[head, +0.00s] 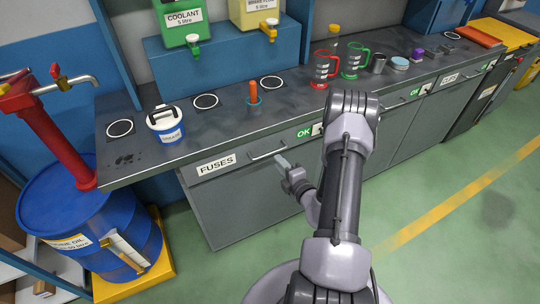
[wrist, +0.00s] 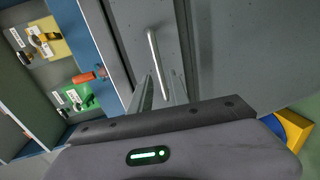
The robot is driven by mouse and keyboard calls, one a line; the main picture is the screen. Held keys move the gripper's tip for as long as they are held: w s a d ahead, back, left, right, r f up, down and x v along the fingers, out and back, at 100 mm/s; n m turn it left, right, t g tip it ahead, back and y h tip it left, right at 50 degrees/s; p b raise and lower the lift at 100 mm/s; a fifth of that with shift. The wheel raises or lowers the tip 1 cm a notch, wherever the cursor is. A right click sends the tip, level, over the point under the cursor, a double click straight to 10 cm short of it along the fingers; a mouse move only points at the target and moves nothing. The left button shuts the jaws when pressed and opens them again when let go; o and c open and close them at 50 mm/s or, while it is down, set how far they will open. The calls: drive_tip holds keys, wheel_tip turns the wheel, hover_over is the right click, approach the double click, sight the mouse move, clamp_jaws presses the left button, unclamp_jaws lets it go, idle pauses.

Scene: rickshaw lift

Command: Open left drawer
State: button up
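The left drawer (head: 225,170) is a grey front labelled FUSES under the workbench, and it looks shut. Its bar handle (head: 267,151) is on the right part of the front. My gripper (head: 281,161) is just in front of and slightly below the handle. In the wrist view the handle (wrist: 154,55) runs lengthwise, its near end showing between the two fingers of my gripper (wrist: 160,88). The fingers are apart, with gaps beside the bar. I cannot tell whether either finger touches it.
The workbench top (head: 225,120) holds a blue-and-white grease tub (head: 165,124), a screwdriver in a holder (head: 254,98) and red and green jugs. A blue oil drum (head: 85,235) with a red pump stands at the left on a yellow base. The green floor before the drawers is clear.

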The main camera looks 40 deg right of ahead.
sight(271, 153)
drive_tip(key=b+x, duration=0.1)
drive_tip(key=x, duration=0.6)
drive_tip(key=shift+w, duration=0.1)
clamp_jaws()
idle(1.1)
